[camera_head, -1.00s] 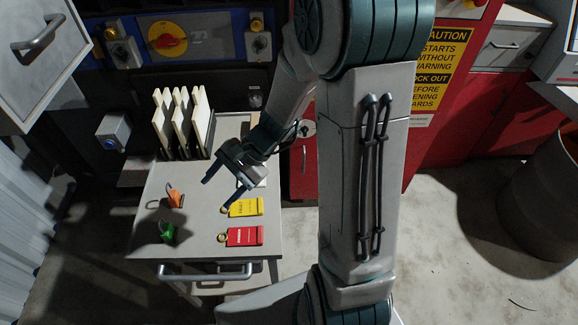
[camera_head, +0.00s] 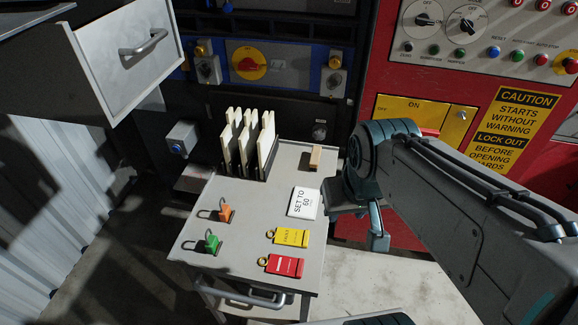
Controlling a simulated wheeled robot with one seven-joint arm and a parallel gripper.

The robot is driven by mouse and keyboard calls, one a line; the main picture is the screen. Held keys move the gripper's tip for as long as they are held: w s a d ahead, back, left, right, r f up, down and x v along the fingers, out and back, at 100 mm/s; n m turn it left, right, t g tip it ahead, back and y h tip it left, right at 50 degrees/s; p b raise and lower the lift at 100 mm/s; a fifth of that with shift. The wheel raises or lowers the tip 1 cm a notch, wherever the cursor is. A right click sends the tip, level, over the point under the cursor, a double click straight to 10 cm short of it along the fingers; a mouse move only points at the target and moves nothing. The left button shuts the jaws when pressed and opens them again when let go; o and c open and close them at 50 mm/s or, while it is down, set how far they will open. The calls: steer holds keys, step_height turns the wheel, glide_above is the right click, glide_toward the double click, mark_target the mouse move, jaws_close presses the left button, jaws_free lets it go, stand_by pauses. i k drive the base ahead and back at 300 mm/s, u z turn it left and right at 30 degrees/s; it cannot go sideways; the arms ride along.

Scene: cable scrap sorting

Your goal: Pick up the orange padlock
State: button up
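The orange padlock (camera_head: 226,212) lies on the left part of the grey tabletop (camera_head: 245,225), its dark shackle open towards the left. A green padlock (camera_head: 211,243) lies just in front of it. My gripper (camera_head: 355,230) hangs at the right edge of the table, well apart from the orange padlock. Its fingers look spread, with nothing visible between them. The forearm and wrist hide part of the gripper.
A white "SET TO 60" card (camera_head: 304,203), a yellow tag (camera_head: 291,237) and a red tag (camera_head: 284,266) lie right of the padlocks. Upright pale panels (camera_head: 265,140) and a small wooden block (camera_head: 315,157) stand behind. An open drawer (camera_head: 120,55) juts out at upper left.

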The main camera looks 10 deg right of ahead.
mark_target(224, 217)
steer(key=z, duration=0.05)
steer(key=k, duration=1)
steer(key=z, duration=1.3)
steer(key=i, duration=0.95)
steer(key=u, duration=2.3)
steer(key=i, duration=0.5)
steer(key=z, duration=0.1)
